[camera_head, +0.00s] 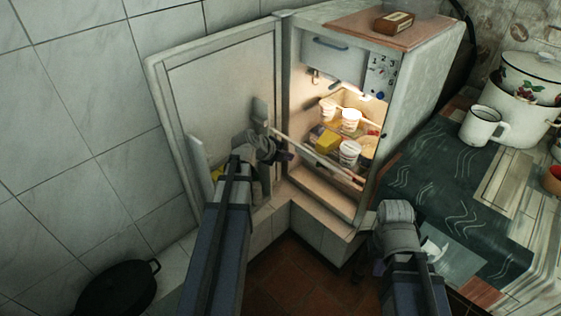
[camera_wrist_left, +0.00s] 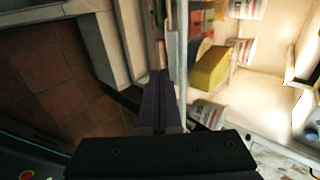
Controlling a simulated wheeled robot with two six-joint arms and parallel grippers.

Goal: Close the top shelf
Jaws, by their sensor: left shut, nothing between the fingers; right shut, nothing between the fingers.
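The fridge (camera_head: 414,92) stands with its door (camera_head: 225,95) swung open to the left. Inside, a pulled-out shelf with a pale front rail (camera_head: 318,160) juts past the opening. White cups (camera_head: 349,151) and a yellow block (camera_head: 324,138) are on the fridge shelves. My left gripper (camera_head: 284,155) is shut and empty at the left part of the rail. In the left wrist view its dark fingers (camera_wrist_left: 158,105) are close beside the rail (camera_wrist_left: 178,55); I cannot tell whether they touch. My right arm is at the lower right; its gripper cannot be made out.
A box (camera_head: 394,22) sits on the fridge top. A black pan (camera_head: 115,288) is at lower left. The tiled floor (camera_head: 290,265) shows between my arms.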

